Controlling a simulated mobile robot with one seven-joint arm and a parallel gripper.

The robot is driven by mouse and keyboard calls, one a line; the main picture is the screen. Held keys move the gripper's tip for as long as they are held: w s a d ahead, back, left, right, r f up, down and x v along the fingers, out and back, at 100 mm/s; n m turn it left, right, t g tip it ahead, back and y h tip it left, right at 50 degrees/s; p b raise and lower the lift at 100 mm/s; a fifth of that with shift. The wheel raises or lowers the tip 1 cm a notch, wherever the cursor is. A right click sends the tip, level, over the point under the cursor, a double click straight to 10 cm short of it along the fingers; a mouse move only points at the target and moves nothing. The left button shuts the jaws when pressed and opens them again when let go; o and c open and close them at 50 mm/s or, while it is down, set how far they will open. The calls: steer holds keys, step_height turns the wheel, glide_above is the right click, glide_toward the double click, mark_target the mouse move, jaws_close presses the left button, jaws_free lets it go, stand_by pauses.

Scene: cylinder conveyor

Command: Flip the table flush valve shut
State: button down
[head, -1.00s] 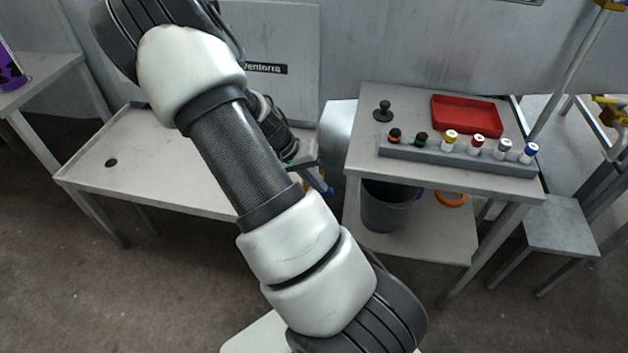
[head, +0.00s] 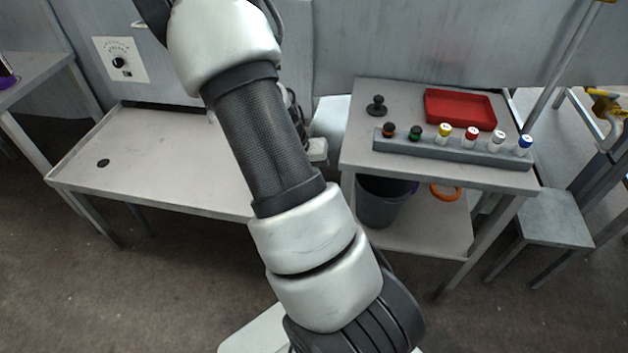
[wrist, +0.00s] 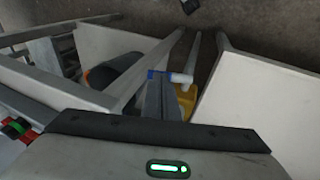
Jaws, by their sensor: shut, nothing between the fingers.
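My gripper (wrist: 158,78) is seen in the wrist view as narrow grey fingers with a blue tip, together and empty, beyond its pale body. A yellow part (wrist: 187,103) with a pale pipe end (wrist: 181,77) shows just right of the fingertips, in the gap between two pale tabletops. It may be the flush valve; its lever position cannot be told. Whether the fingers touch it is unclear. In the head view my arm hides the fingers and that gap. The long left table (head: 160,170) has a dark round hole (head: 103,163).
The right table (head: 355,150) carries a red tray (head: 460,109), a grey rack (head: 450,153) of several capped cylinders and a black knob-shaped piece (head: 377,105). A dark bucket (head: 381,205) stands on its lower shelf. Yellow fittings (head: 606,103) sit on the far-right frame.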

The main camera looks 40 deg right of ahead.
steer(key=shift+s+d+f+t, duration=0.2)
steer(key=shift+s+f+t, duration=0.05)
steer(key=shift+f+t, duration=0.05)
steer(key=shift+s+d+f+b, duration=0.2)
steer(key=shift+s+f+b, duration=0.1)
steer(key=shift+b, duration=0.05)
steer(key=shift+s+d+f, duration=0.1)
steer(key=shift+s+f, duration=0.05)
stand_by(0.4)
